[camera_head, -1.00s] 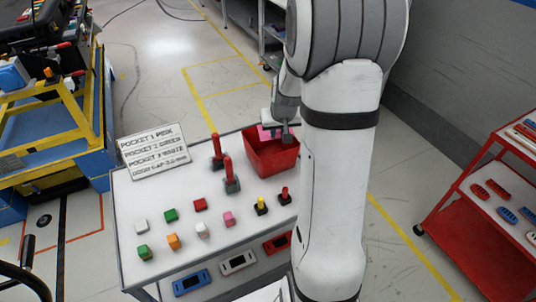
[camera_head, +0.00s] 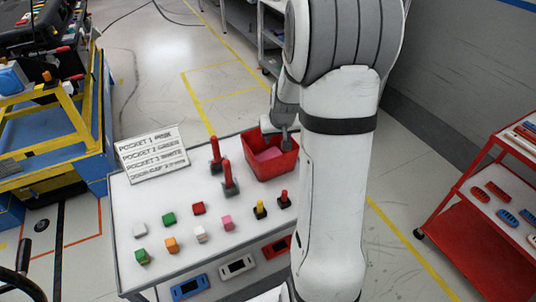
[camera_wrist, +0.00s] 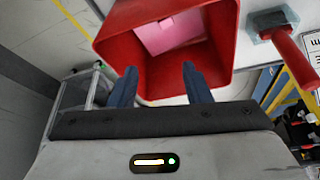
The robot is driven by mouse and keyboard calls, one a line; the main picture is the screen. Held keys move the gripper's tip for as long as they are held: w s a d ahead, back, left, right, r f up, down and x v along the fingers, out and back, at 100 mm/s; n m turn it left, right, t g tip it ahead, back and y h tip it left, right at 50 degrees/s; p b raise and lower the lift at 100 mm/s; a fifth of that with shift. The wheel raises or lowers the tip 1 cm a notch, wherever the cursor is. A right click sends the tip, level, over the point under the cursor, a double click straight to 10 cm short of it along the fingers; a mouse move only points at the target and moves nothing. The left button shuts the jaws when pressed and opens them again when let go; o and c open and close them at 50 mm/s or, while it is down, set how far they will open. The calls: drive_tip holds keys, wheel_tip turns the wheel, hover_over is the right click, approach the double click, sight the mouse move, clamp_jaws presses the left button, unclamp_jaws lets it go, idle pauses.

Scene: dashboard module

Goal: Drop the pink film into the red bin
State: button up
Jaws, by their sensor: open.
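The pink film (camera_wrist: 170,32) lies inside the red bin (camera_wrist: 222,48), against its far inner side in the wrist view. In the head view the pink film (camera_head: 268,154) shows inside the red bin (camera_head: 268,170), which stands at the back right of the white table. My gripper (camera_wrist: 158,75) is open and empty, its two dark fingers apart over the near rim of the bin. In the head view my gripper (camera_head: 287,143) is at the right side of the bin, partly hidden by my arm.
Two red-handled levers (camera_head: 229,175) stand left of the bin on the table (camera_head: 180,205). Several coloured blocks (camera_head: 171,244) and small buttons lie toward the front. A lettered sign (camera_head: 153,154) stands at the back left. A red cart (camera_head: 480,230) is at the right.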

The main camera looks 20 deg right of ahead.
drive_tip(key=b+v, duration=0.1)
drive_tip(key=v, duration=0.6)
drive_tip(key=shift+s+r, duration=0.2)
drive_tip(key=shift+r, duration=0.1)
drive_tip(key=s+a+r+n, duration=0.1)
drive_tip(key=s+a+r, duration=0.1)
drive_tip(key=s+a, duration=0.5)
drive_tip(key=s+a+r+n+y, duration=0.1)
drive_tip(key=s+a+r, duration=0.1)
drive_tip(key=s+a, duration=0.6)
drive_tip(key=s, duration=0.5)
drive_tip(key=shift+s+a+r+n+g, duration=0.15)
drive_tip(key=shift+s+r+n+g, duration=0.15)
drive_tip(key=shift+s+r+g, duration=0.1)
